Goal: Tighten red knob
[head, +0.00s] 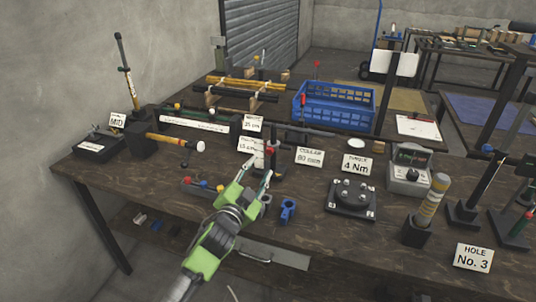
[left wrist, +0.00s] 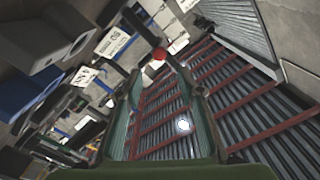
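My left gripper (head: 257,172) is open over the front of the workbench, its two fingers apart and pointing toward the back. A small red knob (head: 270,150) shows just past the fingertips, on a dark upright post among the white label cards. In the left wrist view the red knob (left wrist: 160,53) appears as a round red ball on a dark rod, beyond and between the tips of the open left gripper (left wrist: 158,78). I cannot tell how near the tips are to it, but nothing shows in the grip. My right gripper is not in view.
A blue clamp-like part (head: 288,209) stands right of the gripper, and a tool with coloured knobs (head: 203,186) lies left. A black plate fixture (head: 352,198) and a grey meter box (head: 409,170) stand further right. A blue crate (head: 330,108) is behind.

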